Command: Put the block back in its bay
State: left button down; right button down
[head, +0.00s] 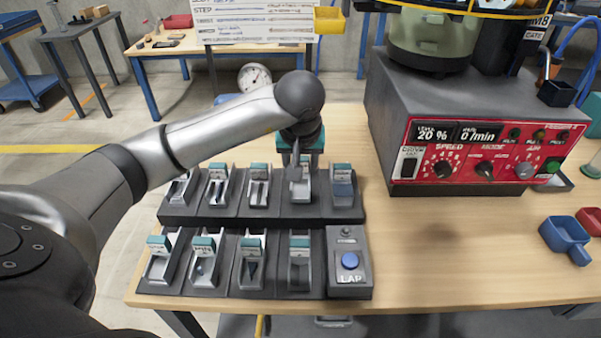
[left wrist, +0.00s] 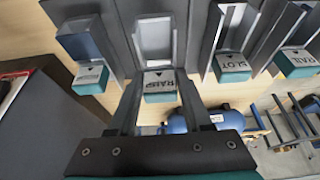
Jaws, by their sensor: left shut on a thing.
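My left gripper (head: 298,152) is over the back row of the dark rack, at the fourth bay from the left. In the left wrist view its two fingers (left wrist: 160,98) stand either side of a teal block with a label reading RAMP (left wrist: 160,86), and they are shut on it. A silvery channel piece (left wrist: 155,40) extends from the block along the bay. I cannot tell whether it is fully seated. In the head view my wrist hides the block's top. My right gripper is not in view.
Neighbouring bays hold teal-ended blocks, including SLOT (left wrist: 232,67) and RAIL (left wrist: 296,63). The front row ends in a LAP button box (head: 349,262). A red-fronted control box (head: 480,150) stands right, with a blue scoop (head: 565,238) beyond. The table (head: 440,250) between is clear.

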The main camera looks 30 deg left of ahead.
aim_at(301, 163)
pick_arm(q)
jog(key=shift+f, duration=0.75)
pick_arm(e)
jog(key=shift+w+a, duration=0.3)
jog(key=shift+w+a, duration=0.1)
pick_arm(q)
jog(key=shift+f, duration=0.15)
jog(key=shift+c, duration=1.7)
grip_release()
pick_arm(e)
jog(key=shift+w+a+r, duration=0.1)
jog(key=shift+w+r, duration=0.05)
pick_arm(q)
jog(key=p+v, duration=0.1)
jog(key=v, duration=0.5)
jog(key=shift+w, duration=0.15)
jog(key=p+v, duration=0.2)
jog(key=v, duration=0.4)
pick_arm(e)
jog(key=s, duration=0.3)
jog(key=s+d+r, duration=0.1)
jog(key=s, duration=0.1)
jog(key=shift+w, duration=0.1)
